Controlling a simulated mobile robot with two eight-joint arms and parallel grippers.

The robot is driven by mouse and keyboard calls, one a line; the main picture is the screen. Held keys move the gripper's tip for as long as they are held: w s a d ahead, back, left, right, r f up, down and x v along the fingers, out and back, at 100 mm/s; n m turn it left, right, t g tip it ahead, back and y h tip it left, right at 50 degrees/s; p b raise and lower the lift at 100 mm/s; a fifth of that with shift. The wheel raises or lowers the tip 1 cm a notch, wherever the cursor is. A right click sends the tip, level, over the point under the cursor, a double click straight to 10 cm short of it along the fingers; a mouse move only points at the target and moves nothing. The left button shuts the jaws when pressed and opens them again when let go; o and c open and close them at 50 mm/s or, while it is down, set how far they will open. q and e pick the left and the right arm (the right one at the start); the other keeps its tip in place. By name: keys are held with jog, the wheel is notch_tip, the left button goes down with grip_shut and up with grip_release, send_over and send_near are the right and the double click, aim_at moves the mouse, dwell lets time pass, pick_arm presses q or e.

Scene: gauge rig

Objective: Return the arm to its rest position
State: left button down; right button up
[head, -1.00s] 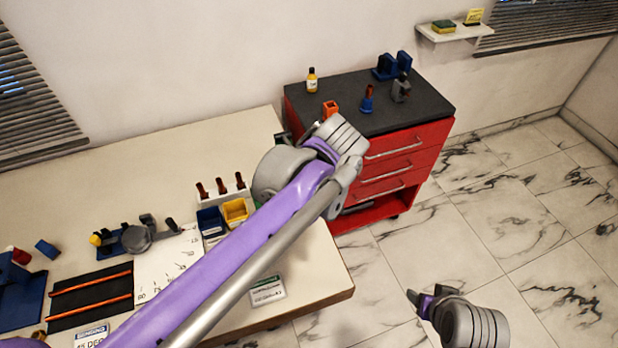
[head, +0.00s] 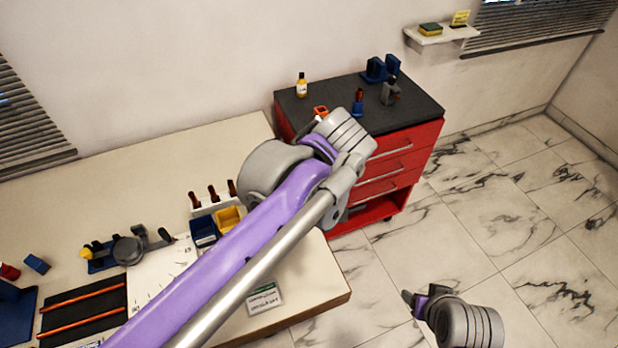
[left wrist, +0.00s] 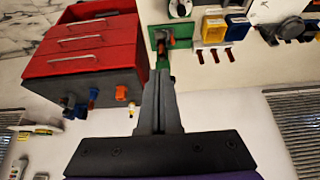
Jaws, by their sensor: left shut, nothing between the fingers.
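My left arm (head: 235,245) is purple and grey and reaches from the lower left across the bench to the front of the red cabinet. In the head view its wrist hides the left gripper's fingers. In the left wrist view the left gripper (left wrist: 160,75) is shut and empty, its two dark fingers together, seen against the wall and a green fixture (left wrist: 163,62). My right gripper (head: 412,305) is at the lower right in the head view, above the marble floor. Its small dark fingers do not clearly show whether it is open or shut.
The red drawer cabinet (head: 412,152) carries a bottle (head: 301,88), an orange block (head: 320,112) and blue and grey parts on its dark top. The bench (head: 90,190) holds a blue bin (head: 204,232), a yellow bin (head: 228,219) and a gauge (head: 127,250). Floor at right is clear.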

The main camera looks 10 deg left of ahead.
dwell(0.3)
pick_arm(q)
jog(key=s+a+f+m+h, duration=0.1)
jog(key=s+a+f+m, duration=0.2)
jog(key=s+f, duration=0.3)
jog(key=s+a+f+m+t+h, duration=0.1)
jog(key=s+a+f+m+h, duration=0.1)
jog(key=s+a+f, duration=0.4)
notch_tip(320, 180, down, 4)
jog(key=shift+s+r+m, duration=0.2)
jog(key=shift+s+m, duration=0.6)
jog(key=shift+m, duration=0.1)
